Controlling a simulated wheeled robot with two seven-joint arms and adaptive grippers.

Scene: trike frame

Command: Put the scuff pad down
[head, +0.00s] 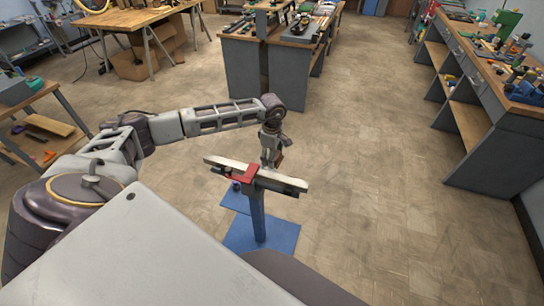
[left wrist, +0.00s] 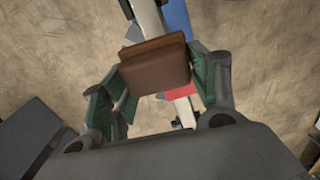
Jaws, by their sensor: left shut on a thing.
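My left gripper (head: 271,155) is over the middle of the floor, just behind and above the pale tube (head: 220,163) in the head view. In the left wrist view its green-lined fingers (left wrist: 165,78) are shut on the brown scuff pad (left wrist: 155,66). The pad covers part of the pale tube (left wrist: 149,18) below it; I cannot tell whether they touch. In the head view the pad is small and mostly hidden by the gripper. My right gripper is in neither view.
The tube lies in a red clamp (head: 241,175) on a blue stand (head: 257,215) with a flat blue base (head: 275,238). A wooden-topped bench (head: 238,30) stands behind, a long cluttered bench (head: 490,60) at right, shelving (head: 45,95) at left. Floor around the stand is open.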

